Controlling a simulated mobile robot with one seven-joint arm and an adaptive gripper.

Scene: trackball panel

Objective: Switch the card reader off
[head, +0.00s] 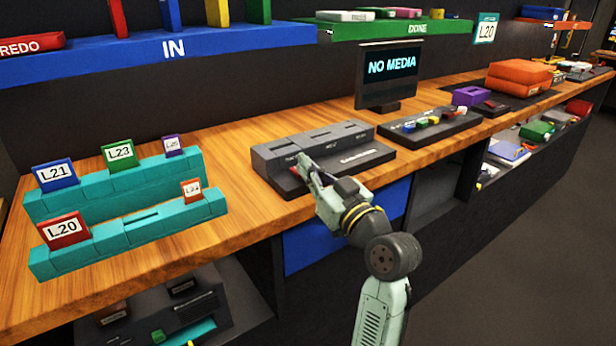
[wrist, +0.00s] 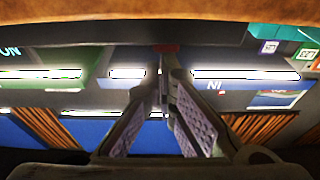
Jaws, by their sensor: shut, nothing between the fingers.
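The card reader (head: 320,146) is a dark grey block with slots in its top and a lower front ledge with pale lettering. It sits at the table's front edge. My gripper (head: 304,168) is at the left part of its front ledge, with its fingers shut and empty. In the wrist view the fingers (wrist: 164,52) meet at the tips, by a small red part (wrist: 166,47). I cannot tell whether they touch it. The fingers hide part of the ledge. The monitor (head: 390,75) behind the reader shows "NO MEDIA".
Teal racks (head: 130,239) with labelled cards stand to the left. A dark panel with coloured buttons (head: 430,127) is to the right of the reader. Farther right are a purple block (head: 467,96) and orange cases (head: 517,76). The wooden table (head: 240,150) is clear left of the reader.

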